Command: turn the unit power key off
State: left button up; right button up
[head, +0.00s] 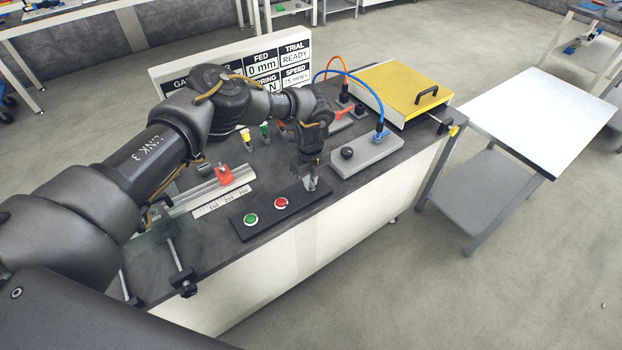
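A black control panel (268,212) lies along the front edge of the bench, with a green button (251,219) and a red button (281,203) on it. My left gripper (309,178) points down over the right end of this panel. A small light metallic part (312,184) shows right at its fingertips. It may be the power key, but the fingers cover most of it. I cannot tell whether the fingers are closed on it or which way it is turned. My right gripper is not in view.
A grey block (366,154) with a black knob and blue cable stands right of the gripper. Behind it is a yellow-lidded box (400,88). A red clamp (224,174) sits on a rail at left. A sign board (262,68) stands behind my arm.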

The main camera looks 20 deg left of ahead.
pick_arm(q)
grip_shut()
jog(key=shift+f+m+b, duration=0.2)
jog(key=shift+m+b, duration=0.4)
jog(key=shift+b, duration=0.35)
jog(key=m+b, duration=0.3)
jog(key=shift+m+b, duration=0.3)
jog(key=m+b, duration=0.5)
jog(key=m, duration=0.3)
jog(key=shift+r, duration=0.1)
jog(key=m+b, duration=0.2)
jog(key=m, duration=0.2)
jog(key=shift+r+m, duration=0.1)
jog(key=shift+m, duration=0.6)
